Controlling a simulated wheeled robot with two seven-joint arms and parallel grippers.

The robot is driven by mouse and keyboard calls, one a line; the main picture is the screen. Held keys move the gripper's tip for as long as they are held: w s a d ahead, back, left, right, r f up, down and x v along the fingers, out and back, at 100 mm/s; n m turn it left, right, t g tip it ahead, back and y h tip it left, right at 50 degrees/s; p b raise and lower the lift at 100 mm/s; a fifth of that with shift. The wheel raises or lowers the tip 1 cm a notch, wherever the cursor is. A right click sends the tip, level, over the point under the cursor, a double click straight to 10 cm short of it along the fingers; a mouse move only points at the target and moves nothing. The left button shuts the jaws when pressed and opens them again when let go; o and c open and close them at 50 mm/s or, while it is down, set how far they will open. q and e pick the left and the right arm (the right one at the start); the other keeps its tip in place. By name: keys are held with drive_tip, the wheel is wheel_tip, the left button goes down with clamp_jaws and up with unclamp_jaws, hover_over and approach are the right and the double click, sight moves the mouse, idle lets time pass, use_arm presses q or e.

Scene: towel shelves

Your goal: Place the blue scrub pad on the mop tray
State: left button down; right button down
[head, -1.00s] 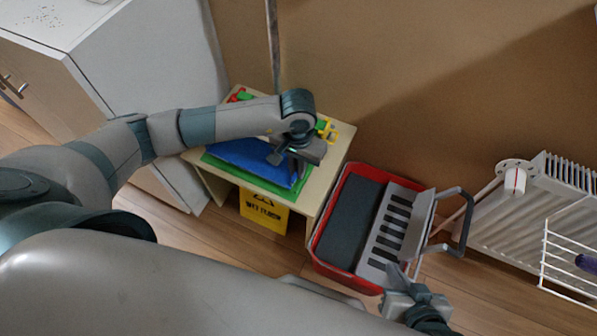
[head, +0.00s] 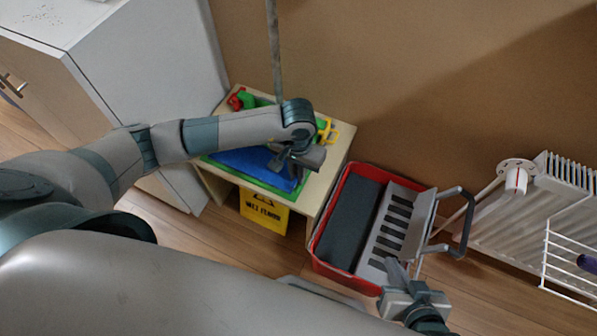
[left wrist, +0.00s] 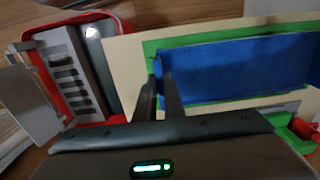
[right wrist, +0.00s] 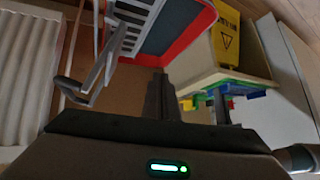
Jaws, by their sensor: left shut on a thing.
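The blue scrub pad (head: 246,163) lies on a green flat piece (head: 272,187) on the small pale table; it fills much of the left wrist view (left wrist: 240,68). My left gripper (head: 286,168) is shut on the pad's edge nearest the mop tray, and its fingers (left wrist: 168,92) hide that part. The mop tray (head: 318,240) is red with a dark inner surface and a grey slotted insert, on the floor right of the table. My right gripper (head: 402,283) is open and empty near the tray's front right corner; its fingers (right wrist: 190,100) stand apart.
A yellow wet floor sign (head: 262,212) stands under the table front. Red, green and yellow small items (head: 245,98) lie at the table's back. A radiator (head: 530,215) and white wire rack (head: 572,255) are at right. A white cabinet (head: 150,80) is at left.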

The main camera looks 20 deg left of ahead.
use_arm(q)
drive_tip(key=c, duration=1.9)
unclamp_jaws()
drive_tip(key=shift+o, duration=0.2)
drive_tip(key=shift+r, duration=0.1)
use_arm(e)
drive_tip(key=shift+s+d, duration=0.1)
drive_tip(key=shift+d, duration=0.1)
use_arm(q)
wheel_tip(320, 180, up, 2)
drive_tip(key=shift+r+p, duration=0.1)
drive_tip(key=shift+p, duration=0.2)
wheel_tip(320, 180, up, 10)
use_arm(e)
drive_tip(key=shift+s+d+f+g+h, duration=0.3)
drive_tip(key=shift+s+d+f+g, duration=0.2)
drive_tip(key=shift+s+d+g, duration=0.1)
